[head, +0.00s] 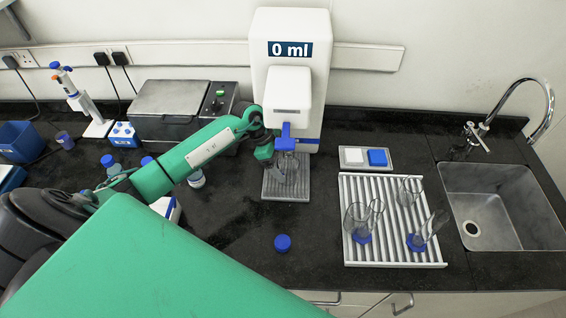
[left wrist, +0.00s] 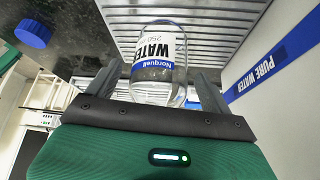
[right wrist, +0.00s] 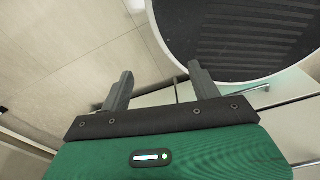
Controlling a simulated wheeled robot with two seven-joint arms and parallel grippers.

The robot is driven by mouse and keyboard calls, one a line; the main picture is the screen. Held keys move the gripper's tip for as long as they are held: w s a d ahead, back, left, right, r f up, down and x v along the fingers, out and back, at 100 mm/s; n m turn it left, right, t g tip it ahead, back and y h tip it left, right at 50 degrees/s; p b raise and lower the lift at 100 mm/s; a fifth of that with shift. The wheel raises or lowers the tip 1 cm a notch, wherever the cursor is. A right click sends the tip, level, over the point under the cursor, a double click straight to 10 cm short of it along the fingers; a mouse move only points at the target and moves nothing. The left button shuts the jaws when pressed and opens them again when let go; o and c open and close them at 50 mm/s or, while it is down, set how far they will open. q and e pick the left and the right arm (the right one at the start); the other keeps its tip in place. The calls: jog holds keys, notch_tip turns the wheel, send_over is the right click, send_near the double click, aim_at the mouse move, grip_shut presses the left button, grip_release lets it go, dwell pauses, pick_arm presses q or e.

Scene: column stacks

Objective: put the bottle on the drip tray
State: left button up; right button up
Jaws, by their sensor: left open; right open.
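The bottle is clear with a white and blue "Norquell WATER" label (left wrist: 158,50). In the head view the bottle (head: 291,172) is upright at the drip tray, under the dispenser's blue nozzle, and looks to stand on the tray. The ribbed grey drip tray (head: 286,194) lies in front of the white dispenser; its slats also show in the left wrist view (left wrist: 222,40). My left gripper (head: 277,158) is open, with its fingers on either side of the bottle. My right gripper (right wrist: 158,85) is open and empty, away from the counter top.
The dispenser (head: 290,75) reads "0 ml". A loose blue cap (head: 283,243) lies on the counter in front of the tray. A ribbed rack (head: 395,240) with glassware stands to the right, then the sink (head: 505,205). Blue-capped bottles (head: 110,165) stand left behind my arm.

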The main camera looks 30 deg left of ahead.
pick_arm(q)
jog(key=b+v, duration=0.4)
jog(key=v, duration=0.7)
jog(key=shift+a+r, duration=0.25)
jog(key=shift+r, duration=0.1)
pick_arm(e)
jog(key=f, duration=0.1)
jog(key=d+f, duration=0.1)
jog(key=f, duration=0.2)
jog(key=shift+s+d+f, duration=0.25)
jog(key=shift+d+f, duration=0.05)
jog(key=shift+f, duration=0.1)
pick_arm(q)
jog(key=shift+s, duration=0.1)
pick_arm(e)
jog(key=shift+a, duration=0.3)
pick_arm(q)
jog(key=shift+s+f, duration=0.1)
pick_arm(e)
jog(key=shift+s+a, duration=0.1)
